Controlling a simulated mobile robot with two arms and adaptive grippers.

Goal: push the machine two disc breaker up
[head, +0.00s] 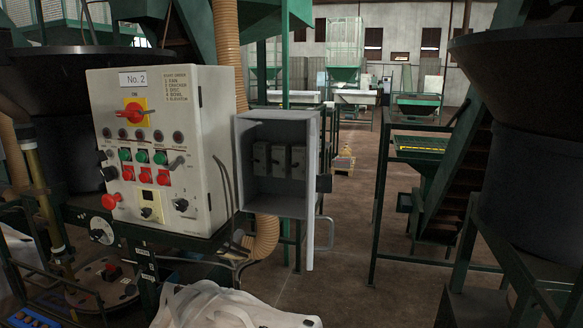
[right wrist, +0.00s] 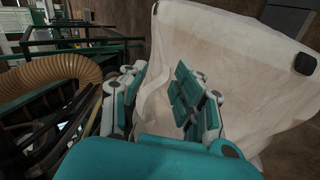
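A grey breaker box (head: 310,200) stands open beside the white control panel (head: 150,185) labelled "No. 2". Inside it, several small grey breakers (head: 279,160) sit in a row. Their labels and lever positions are too small to tell, so I cannot tell which is the disc breaker. My right gripper (right wrist: 160,78) shows in the right wrist view, with its teal-padded fingers apart, in front of pale cloth. Nothing is visibly gripped. The breaker box is not in the right wrist view. My left gripper is in neither view.
A white fabric bag (right wrist: 220,50) lies close to the right gripper. A ribbed tan hose (head: 266,238) passes beneath the breaker box and also shows in the right wrist view (right wrist: 50,75). Green metal frames and a dark hopper (head: 530,120) stand right. Brown floor (head: 345,270) is open between them.

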